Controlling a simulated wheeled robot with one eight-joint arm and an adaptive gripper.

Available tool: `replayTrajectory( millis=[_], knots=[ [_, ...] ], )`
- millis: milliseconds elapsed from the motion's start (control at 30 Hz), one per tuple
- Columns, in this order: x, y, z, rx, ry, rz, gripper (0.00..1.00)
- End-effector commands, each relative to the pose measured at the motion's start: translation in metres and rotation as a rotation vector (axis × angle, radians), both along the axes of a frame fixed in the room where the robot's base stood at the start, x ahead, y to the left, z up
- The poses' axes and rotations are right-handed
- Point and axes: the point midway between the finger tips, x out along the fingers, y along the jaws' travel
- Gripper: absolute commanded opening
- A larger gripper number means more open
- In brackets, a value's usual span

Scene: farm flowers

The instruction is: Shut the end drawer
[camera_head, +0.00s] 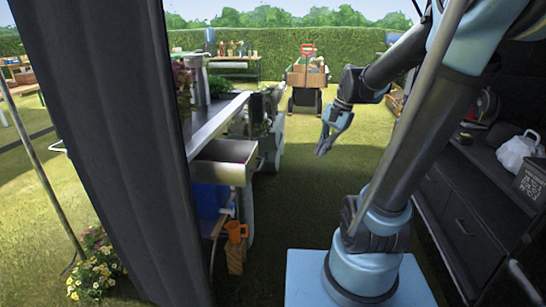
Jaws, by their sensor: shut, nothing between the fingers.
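The end drawer (219,173) is a grey metal box at the near end of the long work table (212,122). It stands out below the tabletop, pulled open, and part of its inside shows from above. My gripper (322,150) hangs in the air to the right of the drawer, apart from it, with its fingers pointing down and slightly left. It is shut and empty.
A dark curtain (115,140) hangs at the left. An orange tool (236,247) and a blue bin (208,200) are below the drawer. A cart with boxes (306,78) stands farther back. Dark cabinets (465,215) line the right. Grass between table and cabinets is clear.

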Motion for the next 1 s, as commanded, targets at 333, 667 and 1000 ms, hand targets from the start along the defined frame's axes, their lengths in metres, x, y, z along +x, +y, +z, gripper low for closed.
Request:
replayTrajectory(
  millis=[333,667,1000],
  knots=[
    [0.075,0.041,0.01,0.108,0.181,-0.217,0.0],
    [0.14,0.078,0.002,0.179,0.368,-0.399,0.0],
    [0.164,0.095,-0.007,0.2,0.456,-0.473,0.0]
  ],
)
